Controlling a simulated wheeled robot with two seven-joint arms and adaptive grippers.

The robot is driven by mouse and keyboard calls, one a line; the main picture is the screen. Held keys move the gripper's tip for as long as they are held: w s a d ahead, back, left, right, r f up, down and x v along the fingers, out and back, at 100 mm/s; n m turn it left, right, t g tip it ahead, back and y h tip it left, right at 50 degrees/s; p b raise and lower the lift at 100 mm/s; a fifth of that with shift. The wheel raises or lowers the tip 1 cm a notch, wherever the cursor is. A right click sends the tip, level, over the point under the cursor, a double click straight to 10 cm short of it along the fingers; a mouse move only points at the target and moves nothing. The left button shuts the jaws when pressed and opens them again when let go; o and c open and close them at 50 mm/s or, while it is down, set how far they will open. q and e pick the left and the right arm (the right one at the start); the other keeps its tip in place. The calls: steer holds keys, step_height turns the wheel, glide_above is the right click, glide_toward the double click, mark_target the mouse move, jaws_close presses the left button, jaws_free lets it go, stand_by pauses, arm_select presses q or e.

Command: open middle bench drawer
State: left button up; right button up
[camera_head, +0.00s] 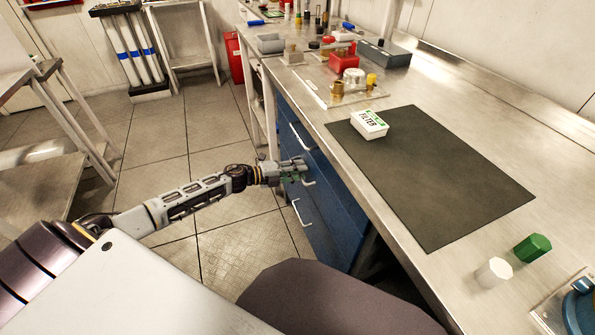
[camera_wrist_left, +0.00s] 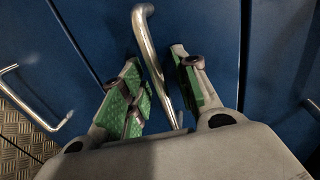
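The blue bench drawer unit (camera_head: 325,195) has several fronts with metal bar handles, stacked under the steel bench. The middle drawer's handle (camera_head: 308,182) is at my left gripper (camera_head: 296,171). In the left wrist view, the middle handle (camera_wrist_left: 151,50) runs between the two green-padded fingers of the left gripper (camera_wrist_left: 157,75). My right gripper is out of view.
A neighbouring drawer handle (camera_wrist_left: 40,105) sticks out at the left of the wrist view; the lower handle (camera_head: 297,214) shows in the head view. The tiled floor (camera_head: 225,215) before the drawers is clear. A filter box (camera_head: 369,124) lies on the dark mat (camera_head: 440,185).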

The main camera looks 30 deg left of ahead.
arm_select(q)
steer(key=c, duration=0.4)
jaws_close()
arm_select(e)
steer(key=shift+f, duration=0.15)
arm_select(q)
steer(key=shift+s+a, duration=0.1)
steer(key=shift+s, duration=0.05)
